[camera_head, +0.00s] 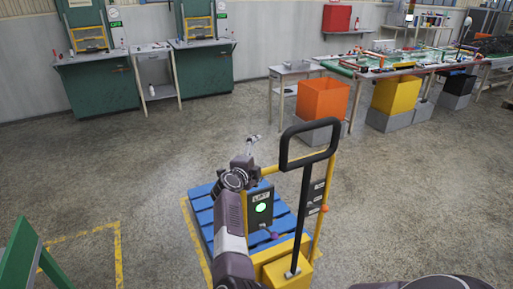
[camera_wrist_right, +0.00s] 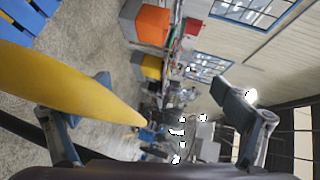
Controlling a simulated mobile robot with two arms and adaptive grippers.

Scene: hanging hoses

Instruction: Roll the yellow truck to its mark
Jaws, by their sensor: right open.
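The yellow truck (camera_head: 279,268) stands at the bottom centre of the head view, with a black loop handle (camera_head: 284,147) and a LIFT panel with a lit green light. A blue pallet (camera_head: 201,205) lies at its forks. Yellow floor lines (camera_head: 83,235) form a corner to the left; another runs along the pallet's left edge. I cannot tell which is the mark. My right gripper (camera_head: 252,142) is open, left of the handle and above the far side of the pallet. In the wrist view, a yellow bar (camera_wrist_right: 65,90) overlaps one finger; contact is unclear. My left gripper is out of view.
A green edge (camera_head: 30,258) stands at the lower left. Green workstations (camera_head: 98,88) line the back wall. A long bench with orange (camera_head: 323,99) and yellow (camera_head: 396,95) bins is at the back right. The floor between is clear.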

